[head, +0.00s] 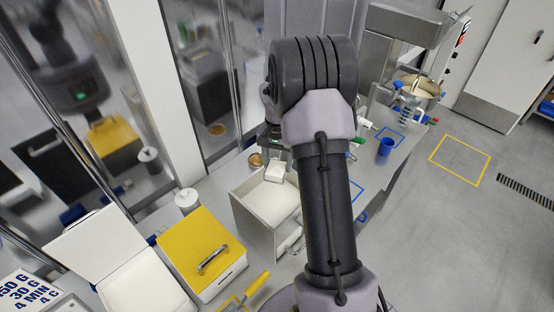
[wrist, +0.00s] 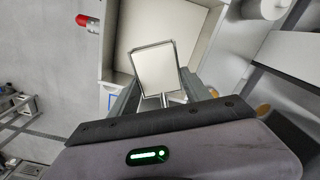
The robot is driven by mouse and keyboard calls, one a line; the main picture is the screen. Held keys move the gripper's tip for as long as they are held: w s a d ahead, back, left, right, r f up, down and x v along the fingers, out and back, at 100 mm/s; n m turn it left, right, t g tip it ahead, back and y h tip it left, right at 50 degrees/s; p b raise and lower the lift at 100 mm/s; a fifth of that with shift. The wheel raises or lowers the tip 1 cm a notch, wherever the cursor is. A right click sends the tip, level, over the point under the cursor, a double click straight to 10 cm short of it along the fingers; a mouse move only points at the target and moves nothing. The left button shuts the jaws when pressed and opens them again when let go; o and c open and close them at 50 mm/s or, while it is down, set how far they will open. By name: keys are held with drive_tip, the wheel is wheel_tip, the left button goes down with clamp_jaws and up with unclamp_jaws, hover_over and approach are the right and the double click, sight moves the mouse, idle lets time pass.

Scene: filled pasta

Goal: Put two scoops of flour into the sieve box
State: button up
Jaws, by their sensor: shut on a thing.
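My gripper (wrist: 165,99) is shut on the handle of a scoop (wrist: 157,68) with a square metal-rimmed pan. The pan's inside is pale and smooth; I cannot tell for sure whether flour fills it. In the head view the scoop (head: 274,172) hangs above an open white box (head: 254,226) with a pale level surface inside, which looks like the sieve box. The box also shows below the scoop in the wrist view (wrist: 118,42). At the lower left an open white bin (head: 173,291) holds a pale, flour-like fill. My arm hides part of the box.
A yellow-lidded box (head: 190,240) with a handle stands between bin and white box. A white canister (head: 187,201) is behind it. A yellow-handled tool (head: 257,284) lies in front. A blue cup (head: 386,147) and a mixer (head: 405,45) are to the right. Glass panels stand behind the bench.

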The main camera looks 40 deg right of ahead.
drive_tip(key=shift+d, duration=0.2)
drive_tip(key=b, duration=0.1)
drive_tip(key=a+b, duration=0.1)
drive_tip(key=b, duration=0.1)
drive_tip(key=shift+s+f+h, duration=0.15)
drive_tip(key=shift+f+h, duration=0.15)
drive_tip(key=shift+f, duration=0.05)
drive_tip(key=b, duration=0.3)
drive_tip(key=t+h+b, duration=0.1)
drive_tip(key=b, duration=0.2)
drive_tip(key=t+h+b, duration=0.1)
drive_tip(key=b, duration=0.3)
drive_tip(key=shift+s+a+f, duration=0.25)
drive_tip(key=shift+s+a, duration=0.05)
drive_tip(key=t+h+b, duration=0.1)
drive_tip(key=b, duration=0.4)
drive_tip(key=s+a+t+h+b, duration=0.1)
drive_tip(key=b, duration=0.4)
drive_tip(key=shift+a+r+h, duration=0.15)
drive_tip(key=shift+r+h, duration=0.2)
drive_tip(key=shift+h, duration=0.05)
drive_tip(key=b, duration=0.2)
drive_tip(key=shift+a+h+b, duration=0.1)
drive_tip(key=shift+h+b, duration=0.2)
drive_tip(key=b, duration=0.1)
drive_tip(key=t+b, duration=0.1)
drive_tip(key=b, duration=0.1)
drive_tip(key=shift+s+a+r+h, duration=0.1)
drive_tip(key=shift+s+a+h, duration=0.1)
drive_tip(key=shift+h, duration=0.1)
